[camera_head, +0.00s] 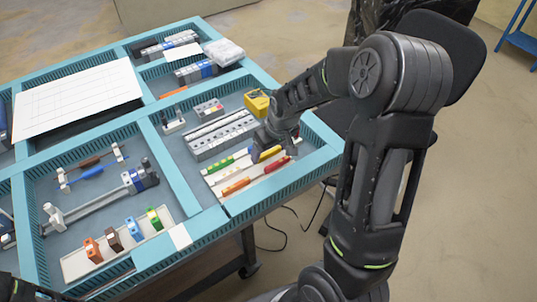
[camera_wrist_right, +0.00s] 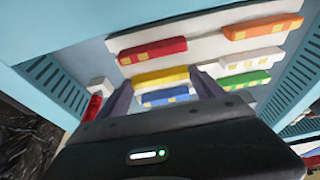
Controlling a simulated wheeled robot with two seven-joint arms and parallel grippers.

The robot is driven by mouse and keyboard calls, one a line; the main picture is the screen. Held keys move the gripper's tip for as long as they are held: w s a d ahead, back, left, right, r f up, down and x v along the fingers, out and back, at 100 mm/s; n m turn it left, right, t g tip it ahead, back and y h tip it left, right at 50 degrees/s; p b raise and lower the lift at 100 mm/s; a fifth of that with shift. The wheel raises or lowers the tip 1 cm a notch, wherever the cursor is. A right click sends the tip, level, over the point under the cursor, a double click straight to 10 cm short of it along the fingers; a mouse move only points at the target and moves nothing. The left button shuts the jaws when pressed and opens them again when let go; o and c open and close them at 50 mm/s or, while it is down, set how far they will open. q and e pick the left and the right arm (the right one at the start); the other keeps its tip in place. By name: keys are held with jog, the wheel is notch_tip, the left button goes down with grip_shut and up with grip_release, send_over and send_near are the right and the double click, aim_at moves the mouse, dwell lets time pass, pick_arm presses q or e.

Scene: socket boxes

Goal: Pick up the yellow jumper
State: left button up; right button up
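The yellow jumper (camera_wrist_right: 160,77) is a short bar with paler patches, lying in the left column of the white holder between a red jumper (camera_wrist_right: 152,50) and a blue jumper (camera_wrist_right: 166,97). My right gripper (camera_wrist_right: 163,85) is open, its two fingers apart with the yellow and blue jumpers showing between them. I cannot tell whether a finger touches them. In the head view the right gripper (camera_head: 272,146) is low over the holder and hides part of it. A dark part of my left arm shows at the lower left corner; its fingers cannot be made out.
A blue tray wall (camera_wrist_right: 60,75) stands close on the left. A yellow block (camera_head: 256,102) and grey rail modules (camera_head: 220,133) sit behind the gripper. Other compartments hold tools and sockets.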

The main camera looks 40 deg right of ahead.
aim_at(269, 153)
jog(key=c, duration=0.9)
notch_tip(269, 153, up, 10)
jog(key=shift+b, duration=0.6)
jog(key=shift+a, duration=0.1)
